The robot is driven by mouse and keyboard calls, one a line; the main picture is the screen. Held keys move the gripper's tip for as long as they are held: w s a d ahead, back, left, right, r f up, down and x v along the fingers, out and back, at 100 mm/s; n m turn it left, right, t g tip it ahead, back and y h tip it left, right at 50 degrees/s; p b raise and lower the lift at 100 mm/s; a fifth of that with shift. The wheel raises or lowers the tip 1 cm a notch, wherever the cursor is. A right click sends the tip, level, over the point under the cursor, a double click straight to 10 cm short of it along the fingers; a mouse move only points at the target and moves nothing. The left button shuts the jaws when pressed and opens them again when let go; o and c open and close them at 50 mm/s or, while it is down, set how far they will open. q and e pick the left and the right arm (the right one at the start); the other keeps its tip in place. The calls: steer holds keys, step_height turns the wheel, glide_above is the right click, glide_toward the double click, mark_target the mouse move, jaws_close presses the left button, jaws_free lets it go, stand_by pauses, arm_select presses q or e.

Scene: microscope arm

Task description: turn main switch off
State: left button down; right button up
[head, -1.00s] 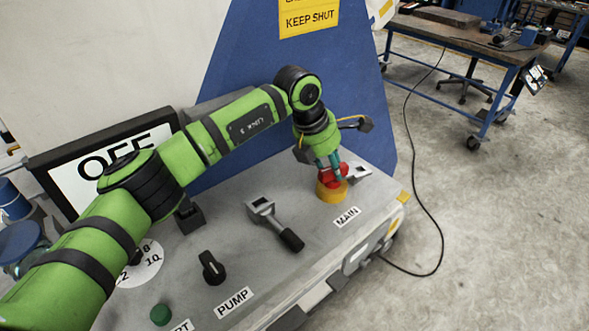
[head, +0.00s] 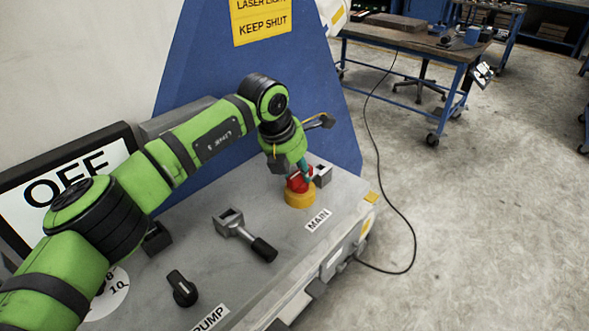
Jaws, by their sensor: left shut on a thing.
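The main switch (head: 300,197) is a red rotary handle on a yellow round base, near the far right end of the grey panel, just behind the label MAIN. My left gripper (head: 302,178) points down at it and is shut on the red handle. The fingers and wrist hide part of the handle, so its exact angle is hard to tell. A display (head: 62,185) at the left reads OFF. My right gripper is not in view.
On the panel (head: 200,255) stand a lever with a black grip (head: 245,235) and a black PUMP knob (head: 182,288). A small grey bracket (head: 322,173) is close beside the switch. A blue wall rises behind. Open floor and a workbench (head: 415,50) lie to the right.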

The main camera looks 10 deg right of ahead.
arm_select(q)
steer(key=c, duration=0.9)
jaws_free()
steer(key=v, duration=1.2)
